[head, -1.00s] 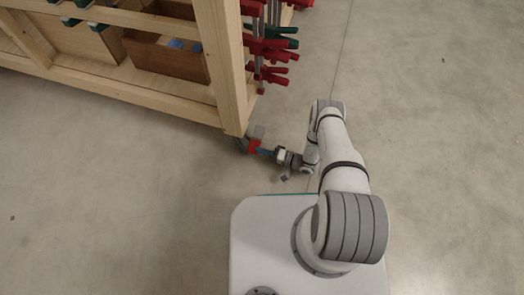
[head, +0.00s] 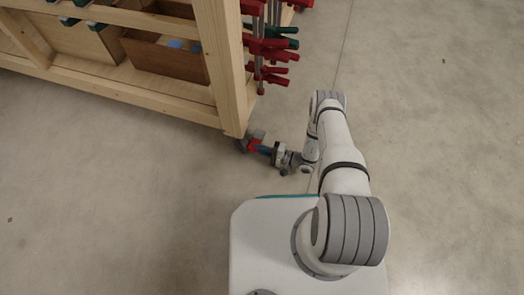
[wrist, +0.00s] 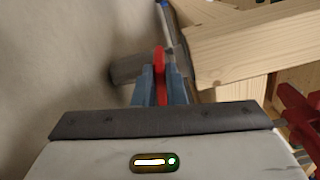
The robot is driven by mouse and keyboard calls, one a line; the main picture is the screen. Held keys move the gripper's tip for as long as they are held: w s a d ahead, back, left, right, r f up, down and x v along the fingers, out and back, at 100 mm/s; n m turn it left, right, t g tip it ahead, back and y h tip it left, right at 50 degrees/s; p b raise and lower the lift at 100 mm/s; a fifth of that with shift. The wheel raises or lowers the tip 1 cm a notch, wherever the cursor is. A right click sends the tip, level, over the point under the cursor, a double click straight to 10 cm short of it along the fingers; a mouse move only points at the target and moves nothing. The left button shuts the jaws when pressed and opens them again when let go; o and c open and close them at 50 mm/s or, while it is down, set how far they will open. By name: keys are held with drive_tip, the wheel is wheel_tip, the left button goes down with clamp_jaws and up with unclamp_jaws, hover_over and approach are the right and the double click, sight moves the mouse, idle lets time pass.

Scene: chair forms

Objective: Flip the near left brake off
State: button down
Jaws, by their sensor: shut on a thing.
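The brake is a red lever (wrist: 160,64) on a grey caster (wrist: 127,68) under the near corner post of the wooden rack. In the head view the red lever (head: 254,145) shows small at the foot of the post. My gripper (wrist: 161,88) has its two blue-grey fingers on either side of the red lever and is shut on it. In the head view my gripper (head: 265,150) reaches in low from the right. The fingers and post hide part of the caster.
The wooden rack (head: 222,70) stands at the upper left with boxes on its lower shelf. Red clamps (head: 270,55) hang on its right side, close to the wrist. The concrete floor (head: 110,190) is clear on the left and right.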

drive_tip(key=shift+s+a, duration=0.1)
idle(0.4)
drive_tip(key=c, duration=1.5)
unclamp_jaws()
drive_tip(key=p+v, duration=0.2)
drive_tip(key=v, duration=0.6)
drive_tip(key=shift+r, duration=0.1)
